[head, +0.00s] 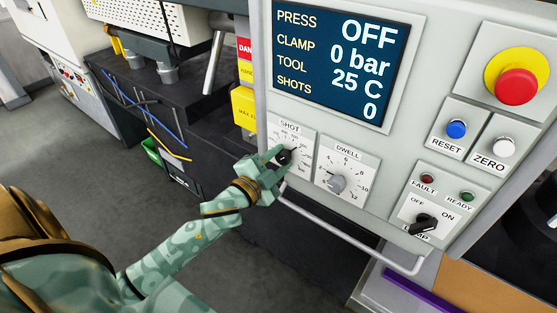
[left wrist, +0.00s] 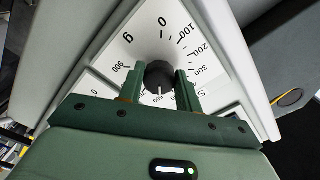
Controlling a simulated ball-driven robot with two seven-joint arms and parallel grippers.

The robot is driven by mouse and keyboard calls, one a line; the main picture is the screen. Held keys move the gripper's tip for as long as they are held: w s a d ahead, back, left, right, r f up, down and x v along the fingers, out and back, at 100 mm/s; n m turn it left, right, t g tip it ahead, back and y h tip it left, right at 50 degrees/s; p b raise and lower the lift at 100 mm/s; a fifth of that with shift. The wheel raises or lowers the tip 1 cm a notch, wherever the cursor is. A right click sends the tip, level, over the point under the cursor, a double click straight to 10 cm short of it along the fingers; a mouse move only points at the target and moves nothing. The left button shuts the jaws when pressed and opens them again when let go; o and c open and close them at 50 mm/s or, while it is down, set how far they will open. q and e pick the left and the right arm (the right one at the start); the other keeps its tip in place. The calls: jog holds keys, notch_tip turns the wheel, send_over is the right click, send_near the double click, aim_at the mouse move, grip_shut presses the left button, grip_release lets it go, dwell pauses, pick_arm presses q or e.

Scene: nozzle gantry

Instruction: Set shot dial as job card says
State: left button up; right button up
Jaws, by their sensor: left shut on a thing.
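The shot dial (head: 284,157) is a dark round knob on a white scale plate at the lower left of the control panel. In the left wrist view the knob (left wrist: 159,75) sits between the two fingers, with scale marks 0, 100, 200, 300 and 900 readable around it. My left gripper (head: 275,160) is shut on this knob. No job card is readable in these views. My right gripper is not in view.
The dwell dial (head: 337,184) is close right of the shot dial. The display (head: 340,60) reads press OFF, 0 bar, 25 C, shots 0. A red emergency button (head: 516,86), blue reset button (head: 457,128) and lamp switch (head: 426,222) sit further right. A rail (head: 350,243) runs below.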

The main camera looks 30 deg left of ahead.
pick_arm(q)
jog(key=shift+m, duration=0.5)
jog(key=o, duration=1)
jog(key=s+a+b, duration=0.1)
jog(key=s+b, duration=0.4)
jog(key=s, duration=1.1)
jog(key=shift+s+a, duration=0.15)
